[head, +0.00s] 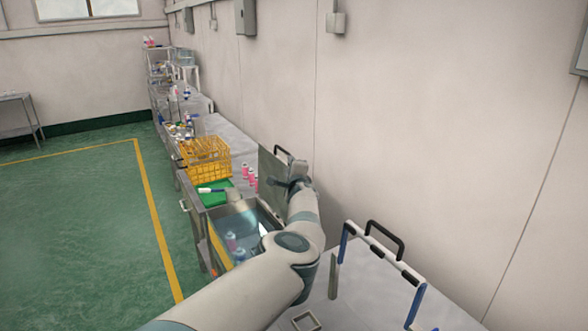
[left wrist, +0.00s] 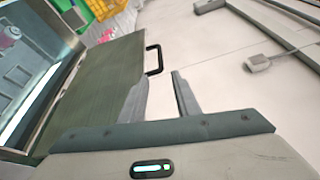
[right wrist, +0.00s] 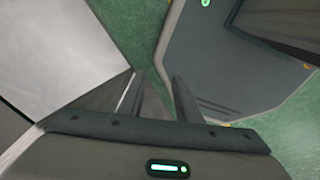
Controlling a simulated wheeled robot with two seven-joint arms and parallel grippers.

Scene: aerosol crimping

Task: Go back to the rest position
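My left gripper (head: 290,180) is beside the raised lid (head: 270,165) of the water bath in the head view. In the left wrist view its fingers (left wrist: 157,78) are apart with nothing between them. The lid's black handle (left wrist: 154,58) shows just beyond the fingertips; I cannot tell how far. My right gripper is out of the head view. In the right wrist view its fingers (right wrist: 158,80) are apart and empty, above the floor beside the table.
A yellow crate (head: 206,158) stands behind the bath, with a green mat (head: 214,197) and pink cans (head: 245,171) near it. A blue and white frame with black handles (head: 385,255) stands at the right on the table. The green floor (head: 70,230) at left is clear.

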